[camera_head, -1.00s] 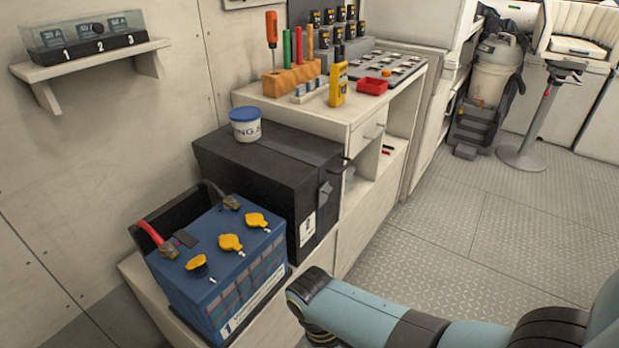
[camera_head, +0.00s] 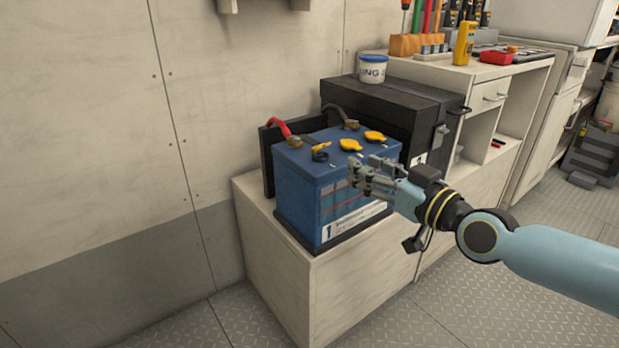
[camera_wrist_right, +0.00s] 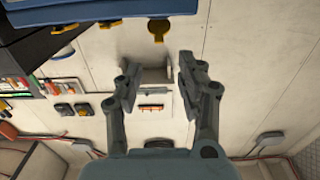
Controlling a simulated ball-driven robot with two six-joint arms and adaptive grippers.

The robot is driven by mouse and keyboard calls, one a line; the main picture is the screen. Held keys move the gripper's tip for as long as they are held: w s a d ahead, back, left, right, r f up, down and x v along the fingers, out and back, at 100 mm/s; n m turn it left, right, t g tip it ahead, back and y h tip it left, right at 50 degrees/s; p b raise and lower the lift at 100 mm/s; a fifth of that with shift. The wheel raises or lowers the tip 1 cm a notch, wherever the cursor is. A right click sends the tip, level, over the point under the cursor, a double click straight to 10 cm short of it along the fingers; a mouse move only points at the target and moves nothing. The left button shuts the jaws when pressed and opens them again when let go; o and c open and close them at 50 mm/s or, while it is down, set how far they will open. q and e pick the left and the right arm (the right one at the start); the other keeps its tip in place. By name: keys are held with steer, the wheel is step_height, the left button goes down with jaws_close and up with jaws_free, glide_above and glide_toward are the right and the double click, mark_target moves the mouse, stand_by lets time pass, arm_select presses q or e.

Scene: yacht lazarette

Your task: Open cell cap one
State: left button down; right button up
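The blue battery (camera_head: 335,195) marked 1 stands on a low pale ledge. Three yellow caps sit along its top: a near-left cap (camera_head: 320,152), a middle cap (camera_head: 350,145) and a far cap (camera_head: 375,136). The near-left one shows a dark part beside its yellow; I cannot tell whether it is raised. My right gripper (camera_head: 362,174) is in front of the battery's right upper side, near its top edge. In the right wrist view its fingers (camera_wrist_right: 155,75) are apart with nothing between them. A yellow cap (camera_wrist_right: 159,30) shows beyond them. My left gripper is out of view.
A red cable (camera_head: 282,130) reaches the battery's back left. A black box (camera_head: 385,105) stands behind the battery, with a white tub (camera_head: 373,70) on it. A counter (camera_head: 500,72) with tools is farther right. The pale ledge (camera_head: 300,255) is bare in front.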

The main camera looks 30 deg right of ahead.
mark_target(322, 146)
steer(key=w, duration=0.3)
steer(key=w+b, duration=0.1)
steer(key=w, duration=0.3)
steer(key=w+b, duration=0.1)
steer(key=w, duration=0.2)
steer(key=shift+w+a, duration=0.35)
steer(key=shift+r, duration=0.1)
jaws_close()
